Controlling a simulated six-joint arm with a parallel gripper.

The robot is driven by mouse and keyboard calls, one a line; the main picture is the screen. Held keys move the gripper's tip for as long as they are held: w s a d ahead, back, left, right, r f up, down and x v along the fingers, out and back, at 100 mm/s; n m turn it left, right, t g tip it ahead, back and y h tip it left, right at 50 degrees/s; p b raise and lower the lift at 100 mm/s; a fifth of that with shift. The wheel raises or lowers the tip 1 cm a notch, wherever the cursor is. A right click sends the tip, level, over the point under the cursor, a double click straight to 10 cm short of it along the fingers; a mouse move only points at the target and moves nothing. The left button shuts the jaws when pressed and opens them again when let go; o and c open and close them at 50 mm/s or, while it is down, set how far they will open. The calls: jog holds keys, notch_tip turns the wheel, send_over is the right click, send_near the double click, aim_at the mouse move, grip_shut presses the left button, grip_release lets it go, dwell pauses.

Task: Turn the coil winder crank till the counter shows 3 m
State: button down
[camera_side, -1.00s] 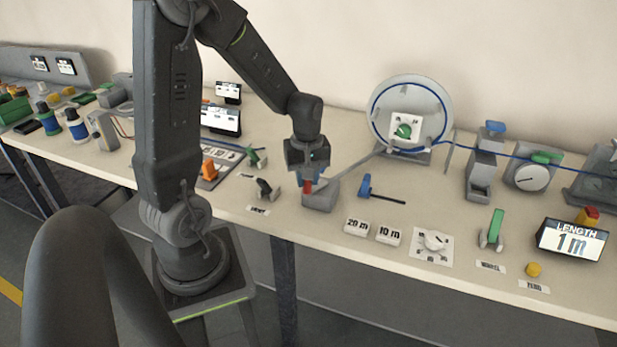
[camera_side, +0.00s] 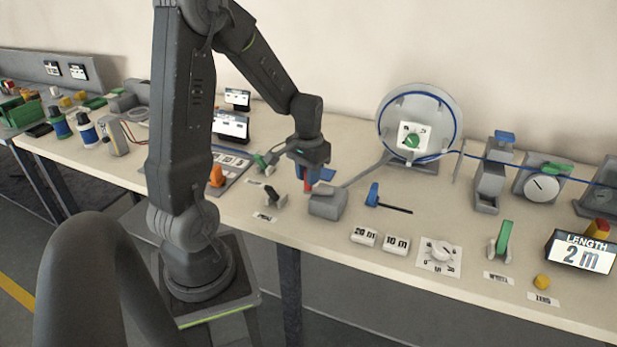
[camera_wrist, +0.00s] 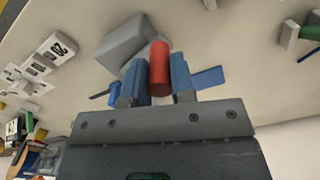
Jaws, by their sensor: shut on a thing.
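My gripper (camera_side: 308,178) is at the crank in the side view. It is shut on the red crank handle (camera_wrist: 160,68), which stands between the two blue fingers in the wrist view. The grey crank block (camera_side: 327,203) sits just right of the gripper, with a grey arm running up to the round coil winder (camera_side: 447,95) at the back. A blue cable lies around the winder disc. The crank arm itself is mostly hidden.
A blue-handled tool (camera_side: 373,195) lies right of the crank block. White 20 m (camera_side: 364,237) and 10 m (camera_side: 396,244) blocks and a white dial (camera_side: 439,256) stand near the front edge. A green lever (camera_side: 504,240) and a yellow button (camera_side: 542,282) are farther right.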

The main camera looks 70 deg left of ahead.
jog(key=shift+w+a+m, duration=0.35)
jog(key=shift+m, duration=0.75)
jog(key=shift+w+a+m, duration=0.35)
jog(key=shift+w+m, duration=0.05)
jog(key=shift+m, duration=0.7)
jog(key=shift+w+a+m, duration=0.35)
jog(key=shift+m, duration=0.75)
jog(key=c, duration=1)
grip_release()
jog(key=shift+o, duration=0.2)
jog(key=shift+r, duration=0.1)
notch_tip(320, 180, up, 14)
